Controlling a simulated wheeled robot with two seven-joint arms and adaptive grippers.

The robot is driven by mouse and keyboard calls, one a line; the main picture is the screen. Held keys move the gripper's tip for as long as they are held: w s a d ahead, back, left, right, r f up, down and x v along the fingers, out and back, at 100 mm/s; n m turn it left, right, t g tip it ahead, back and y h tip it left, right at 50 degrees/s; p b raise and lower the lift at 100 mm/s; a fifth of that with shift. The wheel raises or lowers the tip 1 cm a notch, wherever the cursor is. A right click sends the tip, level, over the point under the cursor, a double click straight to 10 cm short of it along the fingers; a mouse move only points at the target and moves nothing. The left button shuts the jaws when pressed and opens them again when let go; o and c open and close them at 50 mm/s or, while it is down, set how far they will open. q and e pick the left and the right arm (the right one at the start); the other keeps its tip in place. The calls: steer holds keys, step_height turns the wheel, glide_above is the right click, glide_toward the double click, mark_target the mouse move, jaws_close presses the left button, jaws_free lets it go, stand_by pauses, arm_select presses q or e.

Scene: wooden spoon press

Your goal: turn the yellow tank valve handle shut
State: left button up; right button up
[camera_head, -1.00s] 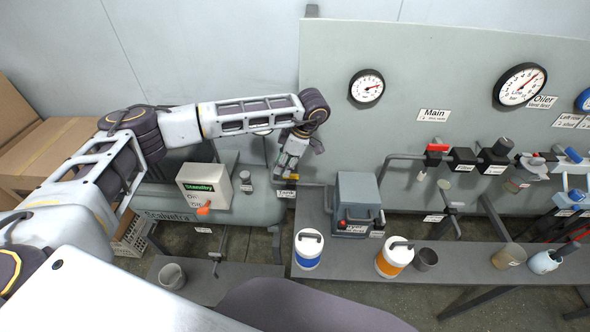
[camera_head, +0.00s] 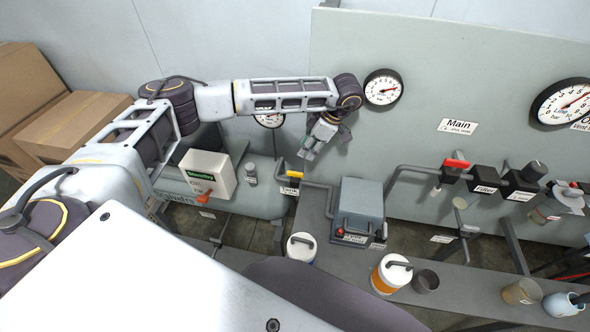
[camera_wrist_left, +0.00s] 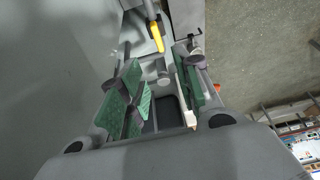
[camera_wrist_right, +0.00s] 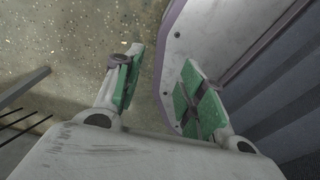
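The yellow tank valve handle (camera_head: 294,174) is a small bar on the pipe above the "Tank" label (camera_head: 289,190). It also shows in the left wrist view (camera_wrist_left: 157,37), beyond the fingertips. My left gripper (camera_head: 308,155) hangs above and slightly right of the handle in the head view, apart from it. Its green-padded fingers (camera_wrist_left: 160,85) are spread with nothing held between them. How far the handle is turned is hard to tell. My right gripper (camera_wrist_right: 158,85) shows only in its own wrist view, open and empty above the floor.
A grey box with a red button (camera_head: 360,208) stands right of the valve. Lidded cups (camera_head: 392,272) stand on the front shelf. Gauges (camera_head: 382,88) hang on the panel.

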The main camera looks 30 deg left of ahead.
arm_select(q)
steer(key=p, duration=0.2)
glide_toward(293, 172)
steer(key=x, duration=0.7)
steer(key=shift+a, duration=0.15)
steer(key=shift+a+f, duration=0.25)
steer(key=shift+f, duration=0.45)
steer(key=shift+a+f, duration=0.1)
steer(key=shift+f, duration=0.2)
arm_select(e)
steer(key=shift+a+r, duration=0.3)
steer(key=shift+r, duration=0.25)
steer(key=shift+a+r, duration=0.3)
steer(key=shift+r, duration=0.25)
arm_select(q)
steer(key=c, duration=0.7)
jaws_close()
arm_select(e)
steer(key=shift+d, duration=0.25)
